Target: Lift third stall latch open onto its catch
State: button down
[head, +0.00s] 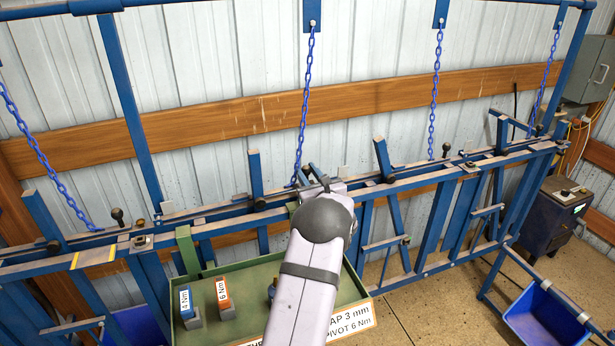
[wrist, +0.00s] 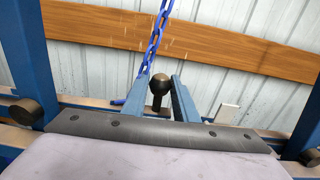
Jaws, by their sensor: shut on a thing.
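My gripper (wrist: 160,95) reaches to the blue stall rail, and its two blue-grey fingers stand on either side of a dark ball knob (wrist: 160,82) on a short stem, the handle of a stall latch. The fingers are shut on this knob. In the head view my gripper (head: 311,177) is at the rail, and my wrist hides most of this latch. Its catch cannot be made out. Other latch knobs show upright along the rail: one at the left (head: 117,214) and one to the right (head: 446,148).
A green tray (head: 250,262) hangs below, holding a blue 4 Nm block (head: 187,303) and an orange 6 Nm block (head: 224,298). A blue chain (head: 303,110) hangs just behind my gripper. Slanted blue posts (head: 383,158) stand along the rail. A blue bin (head: 548,315) is at lower right.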

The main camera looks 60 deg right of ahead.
jog(key=shift+n, duration=0.7)
jog(key=shift+w+a+r, duration=0.15)
jog(key=shift+r, duration=0.7)
jog(key=shift+w+a+r, duration=0.1)
jog(key=shift+w+r, duration=0.05)
jog(key=shift+r, duration=0.75)
jog(key=shift+w+a+r, duration=0.15)
jog(key=shift+r, duration=0.8)
notch_tip(320, 180, up, 6)
jog(key=w+a+n+b, duration=0.1)
jog(key=shift+w+a+r+n, duration=0.2)
jog(key=shift+w+a+n, duration=0.1)
jog(key=shift+n, duration=0.1)
jog(key=shift+r+b, duration=0.1)
jog(key=shift+b, duration=0.2)
notch_tip(320, 180, up, 6)
jog(key=w+a+n+b, duration=0.1)
jog(key=w+a, duration=0.1)
jog(key=shift+w+a+n, duration=0.2)
jog(key=shift+n, duration=0.2)
jog(key=w+a+r+n+b, duration=0.1)
jog(key=w+a+r, duration=0.2)
jog(key=r, duration=0.2)
jog(key=shift+r+n, duration=0.2)
jog(key=shift+n, duration=0.2)
